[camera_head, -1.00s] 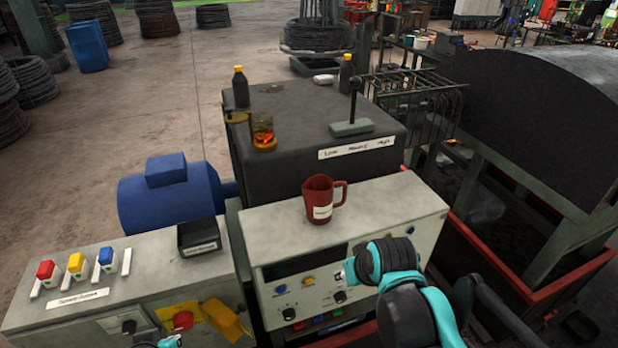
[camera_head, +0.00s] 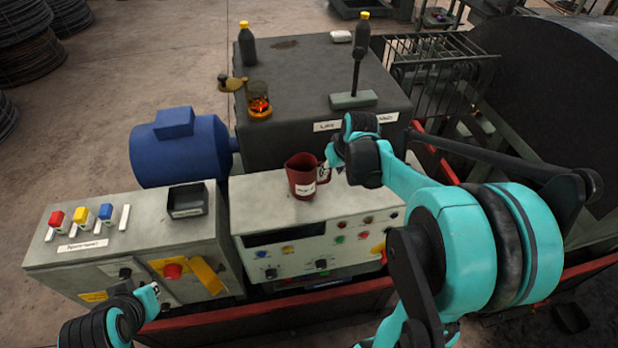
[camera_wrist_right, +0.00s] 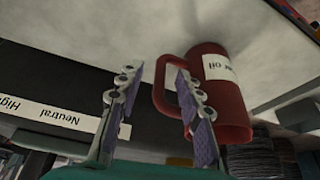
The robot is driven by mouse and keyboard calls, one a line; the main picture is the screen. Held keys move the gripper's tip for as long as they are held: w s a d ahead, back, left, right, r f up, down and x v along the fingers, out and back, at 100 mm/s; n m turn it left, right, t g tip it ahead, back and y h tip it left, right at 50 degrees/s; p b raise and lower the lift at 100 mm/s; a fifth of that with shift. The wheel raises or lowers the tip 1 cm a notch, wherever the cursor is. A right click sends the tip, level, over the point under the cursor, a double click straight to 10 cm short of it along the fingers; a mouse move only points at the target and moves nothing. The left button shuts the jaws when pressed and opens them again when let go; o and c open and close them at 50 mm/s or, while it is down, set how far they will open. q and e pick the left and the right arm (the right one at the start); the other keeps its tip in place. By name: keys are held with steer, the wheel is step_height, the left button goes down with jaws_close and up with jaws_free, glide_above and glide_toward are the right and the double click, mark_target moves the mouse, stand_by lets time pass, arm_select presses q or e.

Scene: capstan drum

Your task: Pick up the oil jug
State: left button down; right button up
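The oil jug (camera_head: 301,178), dark red with a white label and a side handle, stands upright on the pale top of the control cabinet. In the right wrist view the jug (camera_wrist_right: 222,95) appears upside down, its handle toward the fingers. My right gripper (camera_head: 328,163) is at the handle side of the jug. Its fingers (camera_wrist_right: 157,75) are apart, with part of the handle showing between them. The right finger overlaps the handle and jug body; contact cannot be told. My left gripper (camera_head: 154,292) is low at left, far from the jug; its finger opening is unclear.
A black tray (camera_head: 187,200) and colored switches (camera_head: 82,217) sit on the left cabinet. Behind the jug is a dark block (camera_head: 300,75) bearing bottles, a glowing glass (camera_head: 258,103) and a lever (camera_head: 354,95). A blue motor (camera_head: 178,150) stands left.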

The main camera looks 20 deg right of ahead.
steer(key=shift+x, duration=1.1)
steer(key=shift+c, duration=0.4)
jaws_close()
steer(key=shift+r, duration=0.25)
